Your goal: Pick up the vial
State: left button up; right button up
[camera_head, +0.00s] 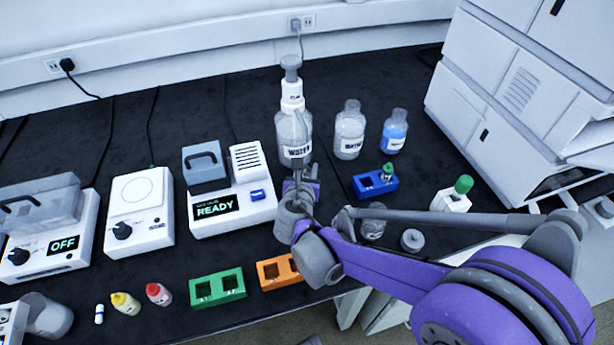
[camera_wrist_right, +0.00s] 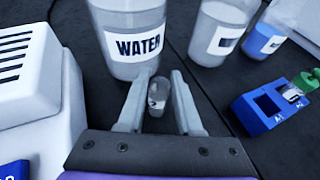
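A small clear vial (camera_wrist_right: 157,97) stands between the two fingers of my right gripper (camera_wrist_right: 160,76) in the right wrist view, in front of the water bottle. The fingers are apart, with a gap visible on each side of the vial. In the head view my right gripper (camera_head: 304,172) is just in front of the water bottle (camera_head: 293,132) and hides the vial. A second vial with a green cap (camera_head: 388,171) sits in the blue rack (camera_head: 366,187), which also shows in the right wrist view (camera_wrist_right: 257,118). My left gripper is not in view.
A white device reading READY (camera_head: 232,206) stands close to the left of my gripper. Two more labelled bottles (camera_head: 350,132) (camera_head: 395,132) stand behind right. Green (camera_head: 217,290) and orange (camera_head: 277,272) racks lie near the front edge. Dark bench is bare between gripper and blue rack.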

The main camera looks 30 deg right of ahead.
grip_shut()
